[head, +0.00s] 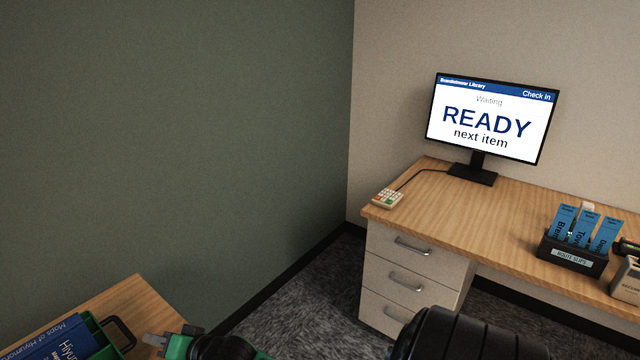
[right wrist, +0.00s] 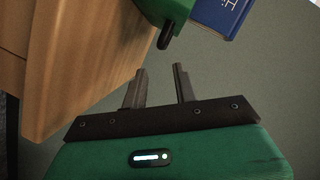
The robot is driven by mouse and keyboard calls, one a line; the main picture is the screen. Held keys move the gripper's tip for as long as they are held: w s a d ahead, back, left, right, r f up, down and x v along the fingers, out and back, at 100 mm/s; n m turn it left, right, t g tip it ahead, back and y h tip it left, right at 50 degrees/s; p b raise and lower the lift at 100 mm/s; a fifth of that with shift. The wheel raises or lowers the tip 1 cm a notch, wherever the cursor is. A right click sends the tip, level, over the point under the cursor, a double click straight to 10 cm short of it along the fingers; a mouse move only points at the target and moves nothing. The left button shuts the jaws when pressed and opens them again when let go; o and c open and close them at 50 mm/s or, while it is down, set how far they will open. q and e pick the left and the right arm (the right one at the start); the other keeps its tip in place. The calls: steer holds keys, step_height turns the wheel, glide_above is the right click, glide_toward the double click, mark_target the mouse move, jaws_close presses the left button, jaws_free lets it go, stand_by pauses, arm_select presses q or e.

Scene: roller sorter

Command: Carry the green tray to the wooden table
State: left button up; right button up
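The green tray (head: 101,338) is at the lower left of the head view, cut off by the frame edge. My right gripper (head: 152,341) is just right of the handle in the head view. In the right wrist view its fingers (right wrist: 161,74) are apart and empty, short of the handle. My left gripper is not in view.
A wooden desk (head: 520,215) with drawers (head: 412,270) stands at the right. Carpeted floor (head: 305,295) lies open between the table and the desk. A green wall (head: 180,130) is behind.

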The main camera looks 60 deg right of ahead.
steer(key=shift+v, duration=1.1)
steer(key=shift+d+r, duration=0.15)
steer(key=shift+r, duration=1.1)
steer(key=shift+d+r, duration=0.2)
steer(key=shift+r, duration=1.1)
